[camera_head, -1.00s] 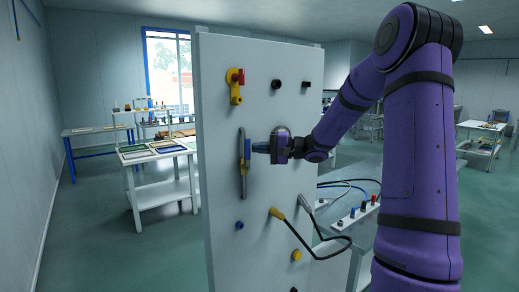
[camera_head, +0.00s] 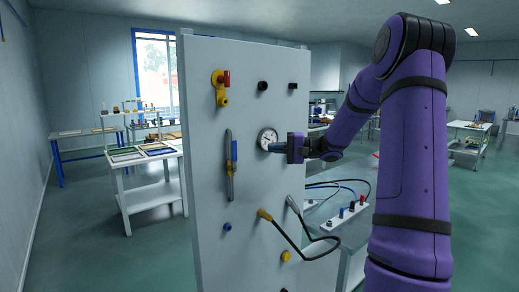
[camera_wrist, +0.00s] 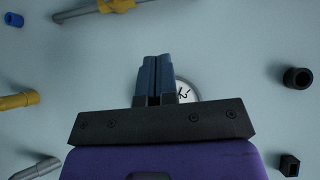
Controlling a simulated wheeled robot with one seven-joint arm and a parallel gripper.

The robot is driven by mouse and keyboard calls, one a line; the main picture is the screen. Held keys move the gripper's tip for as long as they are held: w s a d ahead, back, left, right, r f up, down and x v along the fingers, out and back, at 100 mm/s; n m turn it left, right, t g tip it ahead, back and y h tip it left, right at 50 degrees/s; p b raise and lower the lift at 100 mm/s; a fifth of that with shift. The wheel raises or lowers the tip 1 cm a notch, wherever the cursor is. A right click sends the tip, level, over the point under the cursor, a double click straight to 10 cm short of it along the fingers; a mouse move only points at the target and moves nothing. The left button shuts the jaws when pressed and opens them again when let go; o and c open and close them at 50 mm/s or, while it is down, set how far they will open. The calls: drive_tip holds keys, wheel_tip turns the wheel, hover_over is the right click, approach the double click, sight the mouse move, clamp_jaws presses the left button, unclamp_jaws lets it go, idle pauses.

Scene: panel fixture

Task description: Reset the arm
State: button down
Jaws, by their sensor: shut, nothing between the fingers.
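My gripper (camera_head: 274,147) is shut and empty, in front of the white panel (camera_head: 195,90). In the head view its fingertips point left at the panel, just by a round dial gauge (camera_head: 266,138). In the wrist view the closed blue fingers of my gripper (camera_wrist: 155,62) partly cover the gauge (camera_wrist: 187,92). I cannot tell whether the tips touch the panel.
A bench with a socket strip (camera_head: 345,215) stands behind right. A white table (camera_head: 145,153) stands left.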

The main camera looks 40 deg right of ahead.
drive_tip(key=shift+v, duration=1.8)
drive_tip(key=shift+a, duration=0.1)
drive_tip(key=s+a+n+g+h, duration=0.2)
drive_tip(key=s+a+g, duration=0.3)
drive_tip(key=a, duration=0.6)
drive_tip(key=s+a+n+g+h, duration=0.25)
drive_tip(key=s+a+g, duration=0.2)
drive_tip(key=a, duration=0.75)
drive_tip(key=s+a+n+t+h, duration=0.1)
drive_tip(key=s+h, duration=0.3)
drive_tip(key=s, duration=0.6)
drive_tip(key=s+a+r+n+t+h, duration=0.1)
drive_tip(key=s+a+n+h, duration=0.1)
drive_tip(key=s, duration=0.7)
drive_tip(key=shift+s+a+n+t+h, duration=0.15)
drive_tip(key=shift+s+n+t+h, duration=0.25)
drive_tip(key=shift+h, duration=0.85)
drive_tip(key=shift+w, duration=0.1)
